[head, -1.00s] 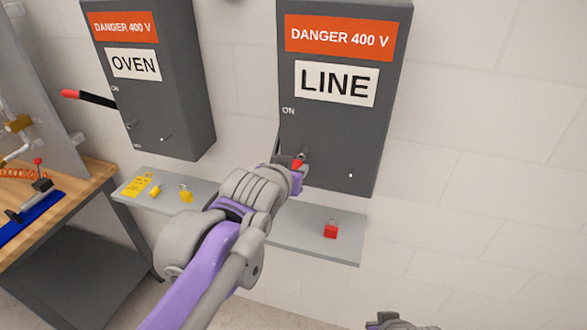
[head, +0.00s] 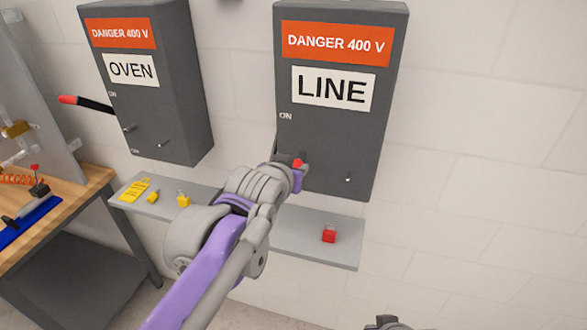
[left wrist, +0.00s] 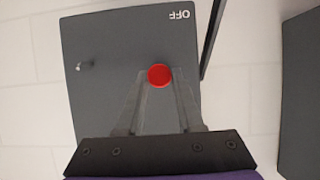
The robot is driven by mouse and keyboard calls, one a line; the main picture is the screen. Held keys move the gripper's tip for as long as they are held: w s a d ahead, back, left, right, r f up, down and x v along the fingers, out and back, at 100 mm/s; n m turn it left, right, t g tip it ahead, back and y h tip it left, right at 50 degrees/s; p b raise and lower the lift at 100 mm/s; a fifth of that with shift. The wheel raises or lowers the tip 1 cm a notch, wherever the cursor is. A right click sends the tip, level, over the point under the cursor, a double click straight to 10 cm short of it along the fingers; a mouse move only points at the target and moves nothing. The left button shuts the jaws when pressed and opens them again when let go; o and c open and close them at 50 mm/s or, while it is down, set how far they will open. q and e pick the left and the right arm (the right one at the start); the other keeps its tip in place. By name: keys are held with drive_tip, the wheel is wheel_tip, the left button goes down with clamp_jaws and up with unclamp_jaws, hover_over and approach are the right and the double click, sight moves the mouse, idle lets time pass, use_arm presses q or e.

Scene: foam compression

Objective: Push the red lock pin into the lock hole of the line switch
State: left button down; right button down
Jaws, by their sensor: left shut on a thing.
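The line switch (head: 326,145) is a dark grey box on the wall with a LINE label. The gripper is shut on the red lock pin (head: 298,162). In the left wrist view the pin's round red head (left wrist: 160,75) sits between the fingertips (left wrist: 160,84). The pin's shaft and the lock hole are hidden, so I cannot tell whether the pin touches the box.
A grey shelf (head: 290,246) below the switch carries a red padlock (head: 329,235), a yellow padlock (head: 183,199) and yellow tags (head: 135,190). The OVEN switch (head: 180,80) hangs to the left. A wooden workbench (head: 85,195) stands at far left. The wall right of LINE is clear.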

use_arm(q)
drive_tip(key=shift+w+d, duration=0.1)
drive_tip(key=shift+w, duration=0.25)
drive_tip(key=shift+c, duration=2.3)
unclamp_jaws()
drive_tip(key=shift+s, duration=0.15)
drive_tip(key=shift+s+a+p, duration=0.15)
drive_tip(key=shift+s+a, duration=0.15)
drive_tip(key=shift+s, duration=0.6)
drive_tip(key=shift+s+a+p, duration=0.1)
drive_tip(key=shift+s+a, duration=0.25)
drive_tip(key=shift+s, duration=0.55)
drive_tip(key=shift+s+a+p, duration=0.15)
drive_tip(key=shift+s+a, duration=0.15)
drive_tip(key=shift+s, duration=0.6)
drive_tip(key=shift+s, duration=0.1)
